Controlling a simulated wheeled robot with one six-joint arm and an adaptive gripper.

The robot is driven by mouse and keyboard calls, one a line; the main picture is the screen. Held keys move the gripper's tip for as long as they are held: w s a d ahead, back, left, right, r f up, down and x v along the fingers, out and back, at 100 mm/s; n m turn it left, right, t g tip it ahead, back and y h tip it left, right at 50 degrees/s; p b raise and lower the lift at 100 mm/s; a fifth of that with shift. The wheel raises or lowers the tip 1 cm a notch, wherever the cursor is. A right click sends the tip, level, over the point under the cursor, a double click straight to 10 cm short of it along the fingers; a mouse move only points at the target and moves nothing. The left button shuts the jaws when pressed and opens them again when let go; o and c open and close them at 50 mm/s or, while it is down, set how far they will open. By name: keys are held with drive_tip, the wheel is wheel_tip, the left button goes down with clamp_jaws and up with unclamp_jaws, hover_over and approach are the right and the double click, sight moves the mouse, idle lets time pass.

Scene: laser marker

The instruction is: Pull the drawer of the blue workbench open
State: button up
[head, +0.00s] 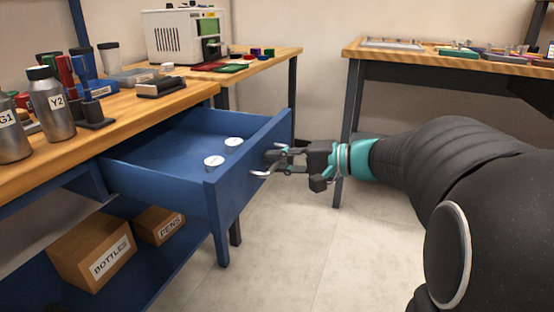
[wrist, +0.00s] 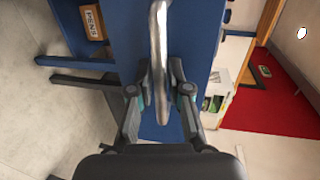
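The blue workbench's drawer (head: 160,187) stands well open, its front panel (head: 250,165) pulled out from under the wooden top. Two round white-lidded items (head: 214,162) lie inside it. My gripper (head: 270,163) is at the outside of the drawer front. In the wrist view, the silver bar handle (wrist: 159,40) runs between the two fingers of my gripper (wrist: 160,75). The fingers are close on both sides of the bar and look shut on it. The handle's near end (head: 261,174) shows below the fingers in the head view.
Bottles (head: 50,104) and small tools stand on the workbench top (head: 120,112). Cardboard boxes (head: 92,250) sit on the lower shelf. A second table (head: 420,60) stands at the back right. The pale floor (head: 290,250) before the drawer is clear.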

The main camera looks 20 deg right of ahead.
drive_tip(key=shift+o, duration=0.9)
drive_tip(key=shift+d, duration=0.1)
drive_tip(key=v, duration=1.2)
